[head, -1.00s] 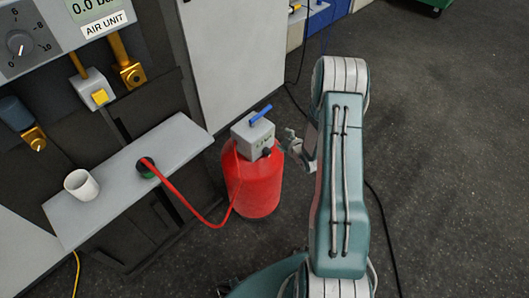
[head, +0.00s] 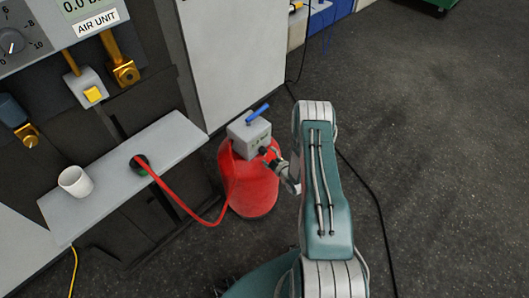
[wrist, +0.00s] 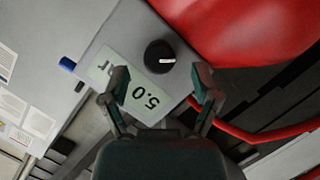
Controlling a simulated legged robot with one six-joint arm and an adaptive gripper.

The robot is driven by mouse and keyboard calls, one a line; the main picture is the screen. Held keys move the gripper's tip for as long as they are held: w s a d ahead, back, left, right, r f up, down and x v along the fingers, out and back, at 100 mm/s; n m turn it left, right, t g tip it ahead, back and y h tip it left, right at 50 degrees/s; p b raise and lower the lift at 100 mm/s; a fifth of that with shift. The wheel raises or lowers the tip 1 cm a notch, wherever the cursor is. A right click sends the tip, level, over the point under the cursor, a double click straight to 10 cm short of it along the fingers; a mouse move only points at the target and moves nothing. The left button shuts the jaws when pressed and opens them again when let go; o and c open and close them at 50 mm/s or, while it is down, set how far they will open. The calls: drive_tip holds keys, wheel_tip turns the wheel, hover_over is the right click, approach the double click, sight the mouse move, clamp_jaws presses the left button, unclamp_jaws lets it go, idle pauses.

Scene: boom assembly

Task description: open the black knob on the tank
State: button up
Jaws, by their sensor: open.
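The red tank (head: 254,190) stands on the floor beside the grey unit, with a grey box (head: 240,136) on its top. A blue handle (head: 258,113) sits on that box. The black knob (wrist: 160,56) shows in the wrist view on the box's face, with a white mark, beside a display (wrist: 130,90) reading 5.0. In the head view the knob (head: 263,150) is small, close to my gripper (head: 283,168). In the wrist view my gripper (wrist: 160,90) is open and empty, its fingertips on either side of and just short of the knob.
A red hose (head: 178,200) runs from the tank to a shelf (head: 120,180) on the left. A white mug (head: 75,182) stands on that shelf.

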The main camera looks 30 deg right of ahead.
sight(266, 153)
drive_tip(key=x, duration=0.2)
drive_tip(key=shift+w+f, duration=0.15)
drive_tip(key=shift+w, duration=0.1)
drive_tip(key=shift+w+f, duration=0.1)
drive_tip(key=shift+w, duration=0.35)
drive_tip(key=shift+a, duration=0.1)
clamp_jaws()
